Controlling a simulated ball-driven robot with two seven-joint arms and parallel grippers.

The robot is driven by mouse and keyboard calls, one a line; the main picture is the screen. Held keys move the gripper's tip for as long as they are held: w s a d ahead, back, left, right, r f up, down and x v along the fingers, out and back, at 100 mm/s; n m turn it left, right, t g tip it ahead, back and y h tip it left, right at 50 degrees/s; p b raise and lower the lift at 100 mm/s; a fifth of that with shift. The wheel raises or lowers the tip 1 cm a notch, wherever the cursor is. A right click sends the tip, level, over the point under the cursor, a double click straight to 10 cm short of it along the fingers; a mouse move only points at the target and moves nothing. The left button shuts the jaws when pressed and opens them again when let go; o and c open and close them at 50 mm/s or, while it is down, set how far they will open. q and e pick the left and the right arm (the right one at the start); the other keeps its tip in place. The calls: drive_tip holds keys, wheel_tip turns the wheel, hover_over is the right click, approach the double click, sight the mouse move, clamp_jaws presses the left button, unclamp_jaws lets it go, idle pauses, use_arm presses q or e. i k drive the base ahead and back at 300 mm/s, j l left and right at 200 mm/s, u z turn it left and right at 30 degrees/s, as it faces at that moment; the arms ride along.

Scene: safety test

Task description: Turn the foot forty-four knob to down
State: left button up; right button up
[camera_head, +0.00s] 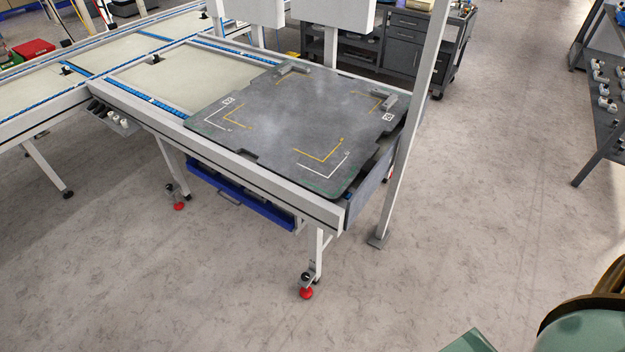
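A light-framed conveyor table (245,172) stands on legs in the middle. Its near leg ends in a foot with a red knob (306,293) and a dark round part just above it. A second foot with a red knob (178,206) stands further back to the left. A foot with a black end (67,194) stands at the far left. No number is readable on any foot, so I cannot tell which is foot forty-four or which way a knob is set. Neither of my grippers is in view.
A dark grey plate (270,125) lies on the table's right part. A blue tray (238,197) hangs beneath. A white post (405,150) stands at the table's right end. A grey rack (605,120) is at the far right. The floor in front is clear.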

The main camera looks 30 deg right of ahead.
sight(306, 276)
drive_tip(key=z, duration=0.85)
drive_tip(key=j+z, duration=0.1)
drive_tip(key=j, duration=0.2)
drive_tip(key=k+j, duration=0.15)
drive_tip(key=i+j, duration=0.15)
drive_tip(key=j, duration=0.15)
drive_tip(key=i+j, duration=0.15)
drive_tip(key=j, duration=0.2)
drive_tip(key=i+j+z, duration=0.1)
drive_tip(key=j, duration=0.2)
drive_tip(key=i+j, duration=0.15)
drive_tip(key=j, duration=0.2)
drive_tip(key=i+j+z, duration=0.1)
drive_tip(key=z, duration=1.3)
drive_tip(key=i, duration=0.95)
